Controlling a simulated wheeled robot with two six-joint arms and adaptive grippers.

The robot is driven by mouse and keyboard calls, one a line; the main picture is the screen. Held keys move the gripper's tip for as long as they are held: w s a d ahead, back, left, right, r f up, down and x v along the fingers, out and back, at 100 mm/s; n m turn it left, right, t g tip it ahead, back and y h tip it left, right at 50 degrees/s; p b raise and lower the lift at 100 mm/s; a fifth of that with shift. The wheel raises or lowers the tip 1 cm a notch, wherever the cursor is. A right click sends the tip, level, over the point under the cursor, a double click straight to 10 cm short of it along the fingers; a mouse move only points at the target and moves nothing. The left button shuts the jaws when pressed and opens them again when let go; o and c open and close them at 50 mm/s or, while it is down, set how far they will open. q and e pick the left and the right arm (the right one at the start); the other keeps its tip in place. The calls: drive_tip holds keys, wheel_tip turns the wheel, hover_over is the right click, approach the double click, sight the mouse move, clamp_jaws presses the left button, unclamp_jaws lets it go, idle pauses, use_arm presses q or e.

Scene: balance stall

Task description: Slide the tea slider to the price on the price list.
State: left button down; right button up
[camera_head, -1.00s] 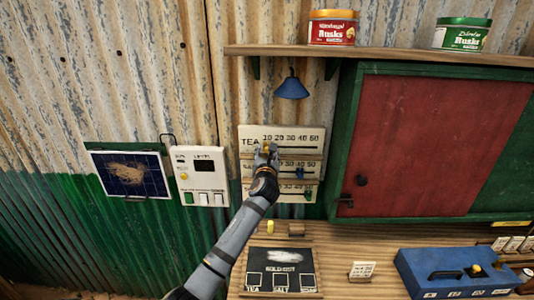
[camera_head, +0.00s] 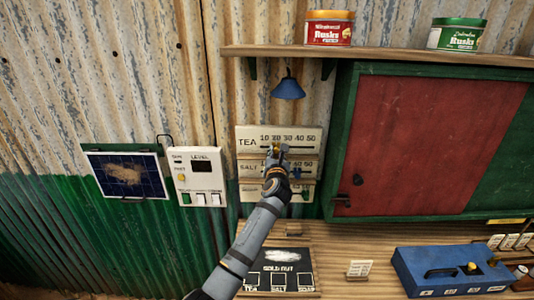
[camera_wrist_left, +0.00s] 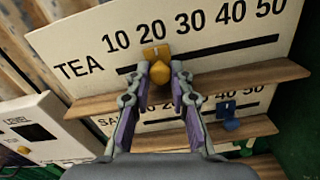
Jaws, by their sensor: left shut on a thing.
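The yellow tea slider (camera_wrist_left: 155,53) sits in the slot of the white TEA board (camera_head: 308,138), under the number 20. My left gripper (camera_wrist_left: 160,76) is shut on its yellow knob; in the head view the gripper (camera_head: 277,152) covers most of it. The board's numbers run from 10 to 50, left to right. A small white card (camera_head: 360,269) stands on the counter; its writing is too small to read, and I cannot tell if it is the price list. My right gripper is not in view.
The SALT board (camera_head: 249,168) with a blue slider (camera_wrist_left: 230,123) is just below, on its own wooden ledge. A white panel (camera_head: 203,160) hangs to the left. A blue lamp (camera_head: 288,88) hangs above. The tea slot right of the slider is clear.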

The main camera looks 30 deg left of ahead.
use_arm(q)
drive_tip(key=shift+w+d, duration=0.1)
drive_tip(key=shift+d, duration=0.05)
drive_tip(key=c, duration=1.2)
unclamp_jaws()
drive_tip(key=shift+o, duration=0.2)
drive_tip(key=shift+s+d+f, duration=0.1)
drive_tip(key=shift+s, duration=0.3)
drive_tip(key=v, duration=1.1)
drive_tip(key=shift+s+d, duration=0.15)
